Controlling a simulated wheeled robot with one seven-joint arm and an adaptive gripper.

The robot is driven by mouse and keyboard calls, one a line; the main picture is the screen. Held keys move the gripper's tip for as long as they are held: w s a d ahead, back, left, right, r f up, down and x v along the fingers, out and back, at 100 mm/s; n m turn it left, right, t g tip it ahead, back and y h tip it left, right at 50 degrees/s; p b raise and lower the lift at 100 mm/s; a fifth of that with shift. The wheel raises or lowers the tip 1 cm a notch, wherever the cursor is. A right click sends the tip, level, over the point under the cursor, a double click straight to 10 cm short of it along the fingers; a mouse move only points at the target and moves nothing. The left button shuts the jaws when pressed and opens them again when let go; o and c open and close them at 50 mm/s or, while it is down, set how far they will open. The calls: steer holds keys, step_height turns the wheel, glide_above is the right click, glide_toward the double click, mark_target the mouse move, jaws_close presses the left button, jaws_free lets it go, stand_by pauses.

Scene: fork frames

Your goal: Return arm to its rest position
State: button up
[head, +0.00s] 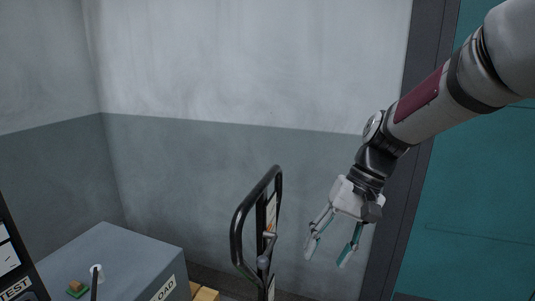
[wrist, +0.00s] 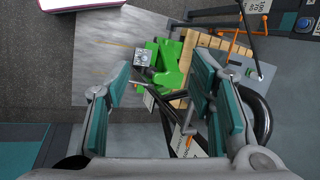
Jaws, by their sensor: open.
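My arm (head: 435,97) reaches in from the upper right in the head view. My gripper (head: 331,253) hangs at its end, pointing down, with its two teal-padded fingers spread apart and nothing between them. In the wrist view my gripper (wrist: 165,105) is also open, its fingers on either side of the picture. The fingers are apart from the wall behind and stand to the right of a black tubular handle frame (head: 240,225).
A grey box (head: 120,262) marked "LOAD" stands at lower left with small items on top. The wrist view looks down on a green object (wrist: 176,66), wooden slats (wrist: 205,42) and a grey floor. A teal door (head: 470,190) is at right.

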steer(key=s+d+r+t+h, duration=0.2)
steer(key=s+d+r+t, duration=0.1)
steer(key=s, duration=0.5)
steer(key=s+d+r+t+h, duration=0.2)
steer(key=s+d+r+t, duration=0.2)
steer(key=s, duration=0.4)
steer(key=shift+s+d+r+n+h, duration=0.15)
steer(key=shift+s+r+n+h, duration=0.15)
steer(key=shift+r+n, duration=0.15)
steer(key=shift+r, duration=0.1)
stand_by(0.9)
